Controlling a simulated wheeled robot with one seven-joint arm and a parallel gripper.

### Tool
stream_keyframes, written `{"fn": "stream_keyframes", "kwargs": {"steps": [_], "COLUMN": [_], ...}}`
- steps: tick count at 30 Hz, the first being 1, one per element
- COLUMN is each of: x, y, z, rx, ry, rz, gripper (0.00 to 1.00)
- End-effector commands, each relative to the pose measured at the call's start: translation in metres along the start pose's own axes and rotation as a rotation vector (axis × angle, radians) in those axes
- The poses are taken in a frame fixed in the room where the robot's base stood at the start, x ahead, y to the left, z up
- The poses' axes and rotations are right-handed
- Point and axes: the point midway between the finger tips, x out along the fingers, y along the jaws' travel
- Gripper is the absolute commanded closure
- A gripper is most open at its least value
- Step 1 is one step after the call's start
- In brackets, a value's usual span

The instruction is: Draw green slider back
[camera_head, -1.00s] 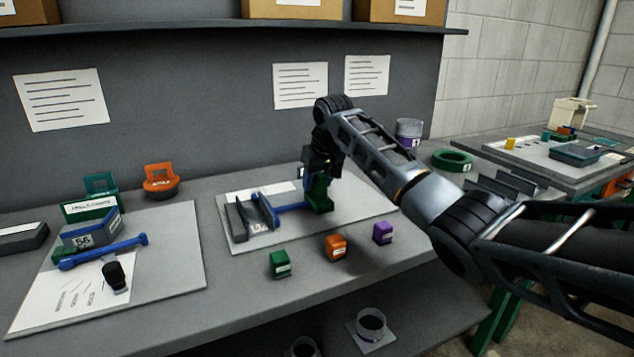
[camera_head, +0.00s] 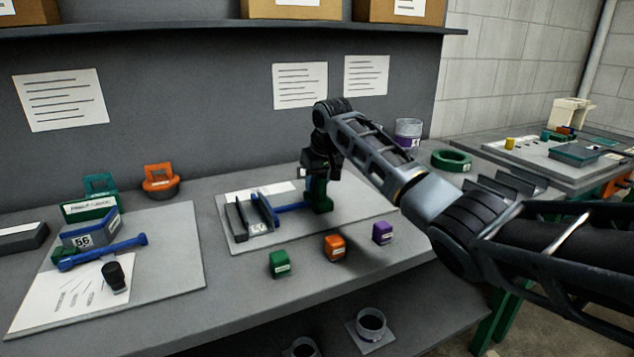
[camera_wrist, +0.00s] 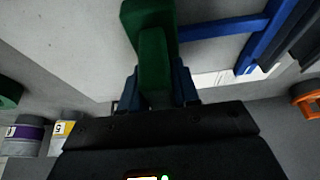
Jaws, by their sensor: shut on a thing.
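The green slider (camera_head: 321,197) stands upright on the grey board (camera_head: 355,207) at the right end of a blue bar (camera_head: 292,207). A dark grey channel piece (camera_head: 252,216) stands at the bar's left end. My gripper (camera_head: 317,176) comes down from above and is shut on the slider's upper part. In the wrist view the green slider (camera_wrist: 152,50) sits between my two blue-tipped fingers (camera_wrist: 156,88), and the blue bar (camera_wrist: 222,30) runs off to its right. My fingers partly hide the slider's top.
Green (camera_head: 279,264), orange (camera_head: 335,247) and purple (camera_head: 383,232) blocks stand in front of the board. A purple-labelled jar (camera_head: 408,132) and a green ring (camera_head: 452,160) are to the right. Another board (camera_head: 170,270) with a blue-handled piece lies left.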

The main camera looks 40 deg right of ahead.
Motion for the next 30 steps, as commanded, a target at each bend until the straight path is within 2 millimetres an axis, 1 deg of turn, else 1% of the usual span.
{"fn": "stream_keyframes", "kwargs": {"steps": [6, 8, 11, 15, 18, 21, 24, 30], "x": [0.0, -0.001, -0.002, -0.002, -0.001, -0.001, 0.0, 0.0], "y": [0.0, 0.003, 0.019, 0.056, 0.079, 0.096, 0.104, 0.107], "z": [0.0, 0.0, -0.001, -0.001, 0.0, -0.001, 0.0, 0.0], "rx": [0.0, 0.001, 0.004, 0.008, 0.006, 0.004, 0.002, 0.001], "ry": [-0.001, -0.001, -0.002, -0.003, -0.003, -0.001, -0.001, 0.001], "rz": [0.0, 0.0, 0.0, 0.001, 0.001, 0.001, 0.001, 0.003], "gripper": [1.0, 1.0, 1.0, 1.0, 1.0, 1.0, 1.0, 1.0]}}
